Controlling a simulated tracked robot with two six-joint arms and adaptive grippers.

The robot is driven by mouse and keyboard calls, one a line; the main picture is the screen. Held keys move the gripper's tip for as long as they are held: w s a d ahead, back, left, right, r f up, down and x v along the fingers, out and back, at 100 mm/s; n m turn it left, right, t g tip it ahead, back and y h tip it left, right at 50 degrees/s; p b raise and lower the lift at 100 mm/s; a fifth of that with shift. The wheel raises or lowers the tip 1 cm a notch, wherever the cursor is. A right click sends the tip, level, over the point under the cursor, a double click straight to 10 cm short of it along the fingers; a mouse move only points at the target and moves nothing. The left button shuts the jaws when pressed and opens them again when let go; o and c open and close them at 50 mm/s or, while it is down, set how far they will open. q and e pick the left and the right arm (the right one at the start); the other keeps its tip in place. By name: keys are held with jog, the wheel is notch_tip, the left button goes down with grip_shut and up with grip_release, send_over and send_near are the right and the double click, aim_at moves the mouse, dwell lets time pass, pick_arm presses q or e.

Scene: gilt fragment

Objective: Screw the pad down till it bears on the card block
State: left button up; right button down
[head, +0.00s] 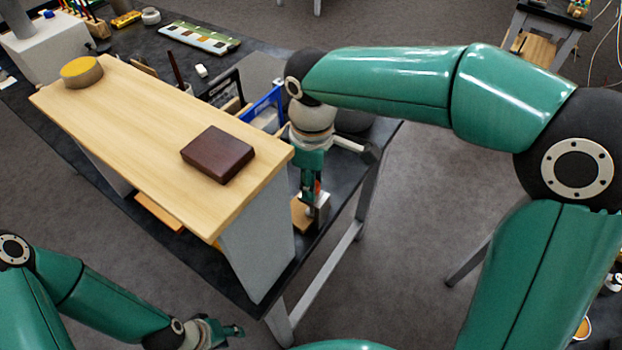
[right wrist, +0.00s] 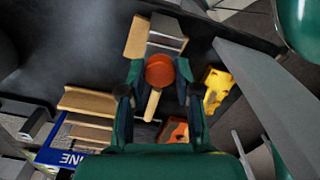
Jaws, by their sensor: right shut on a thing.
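My right gripper (head: 312,192) reaches down beside the end of the wooden shelf, over a small metal clamp (head: 320,207) on a wooden base (head: 301,216). In the right wrist view my right gripper (right wrist: 160,77) has its fingers on either side of a round orange-brown knob (right wrist: 160,70), shut on it. The clamp's grey metal (right wrist: 168,39) and wooden base (right wrist: 137,38) show just beyond the knob. The pad and the card block are hidden, so I cannot tell whether they touch. My left gripper (head: 232,330) is low at the front, away from the bench; its jaw opening is unclear.
A raised wooden shelf (head: 130,125) with grey end panels stands left of the clamp, bearing a dark red box (head: 217,154) and a yellow round tin (head: 81,71). A yellow piece (right wrist: 216,88), an orange piece (right wrist: 174,131) and a blue-fronted rack (right wrist: 60,142) lie near my right gripper.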

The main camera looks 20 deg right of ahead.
dwell(0.3)
jog(key=c, duration=0.8)
grip_release()
jog(key=shift+r, duration=0.15)
notch_tip(320, 180, up, 12)
jog(key=shift+f, duration=0.2)
